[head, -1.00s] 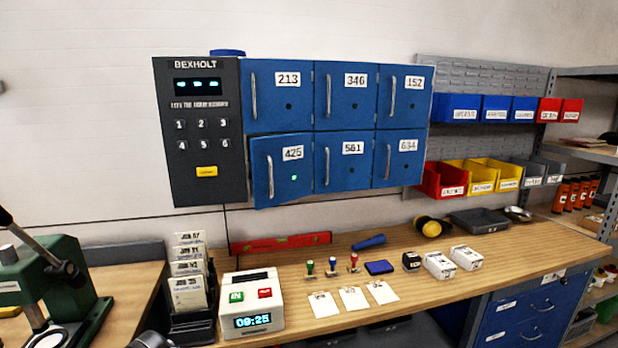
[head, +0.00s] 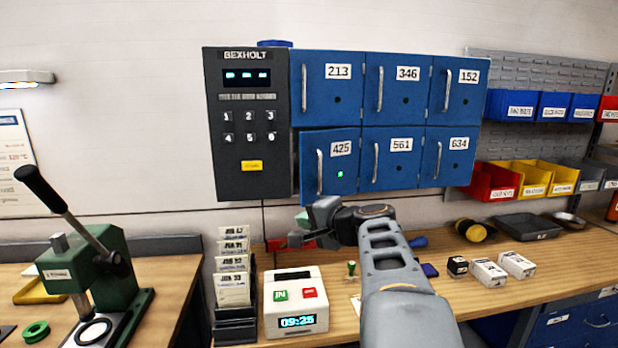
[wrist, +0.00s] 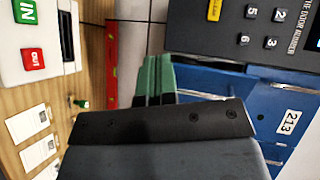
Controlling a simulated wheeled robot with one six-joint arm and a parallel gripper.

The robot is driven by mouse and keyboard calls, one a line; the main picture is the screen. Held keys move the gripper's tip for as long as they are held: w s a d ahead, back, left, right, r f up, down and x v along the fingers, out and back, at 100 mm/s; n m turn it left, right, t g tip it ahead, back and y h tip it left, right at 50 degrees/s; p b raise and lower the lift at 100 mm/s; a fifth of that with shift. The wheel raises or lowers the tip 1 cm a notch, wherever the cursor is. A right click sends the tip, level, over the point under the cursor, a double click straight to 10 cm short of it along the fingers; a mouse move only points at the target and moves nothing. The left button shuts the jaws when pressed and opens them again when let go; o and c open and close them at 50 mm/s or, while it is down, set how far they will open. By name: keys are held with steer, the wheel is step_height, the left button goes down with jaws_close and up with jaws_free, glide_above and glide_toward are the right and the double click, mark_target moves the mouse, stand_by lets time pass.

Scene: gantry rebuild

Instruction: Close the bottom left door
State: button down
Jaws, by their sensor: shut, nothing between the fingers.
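The bottom left door, number 425 (head: 330,170), is on the blue locker beside the keypad panel. It stands slightly ajar, its handle edge out from the locker front, with a green light lit. Its handle (head: 320,172) is on its left side. My gripper (head: 316,214) is just below this door in the head view, in front of the wall and above the bench. In the wrist view its green fingers (wrist: 156,76) are together with nothing between them. Part of the locker's blue front shows beside them, but I cannot tell whether they touch the door.
The keypad panel (head: 249,125) is left of the door. Doors 213 (head: 325,100) and 561 (head: 394,170) look closed. Below are a time clock (head: 296,312), a card rack (head: 233,325) and a red level (wrist: 112,70). A green press (head: 90,270) stands at left.

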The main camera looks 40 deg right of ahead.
mark_target(303, 172)
steer(key=d+r+m+t+h, duration=0.35)
steer(key=d+r, duration=0.25)
steer(key=d, duration=0.2)
steer(key=shift+y, duration=0.25)
steer(key=w+p, duration=0.1)
steer(key=w, duration=0.2)
steer(key=w+p, duration=0.2)
steer(key=w, duration=0.2)
steer(key=w+p, duration=0.1)
steer(key=w, duration=0.3)
steer(key=shift+d, duration=0.3)
steer(key=shift+w+f+p, duration=0.15)
steer(key=shift+w+p, duration=0.35)
steer(key=shift+w, duration=0.2)
steer(key=shift+d, duration=0.1)
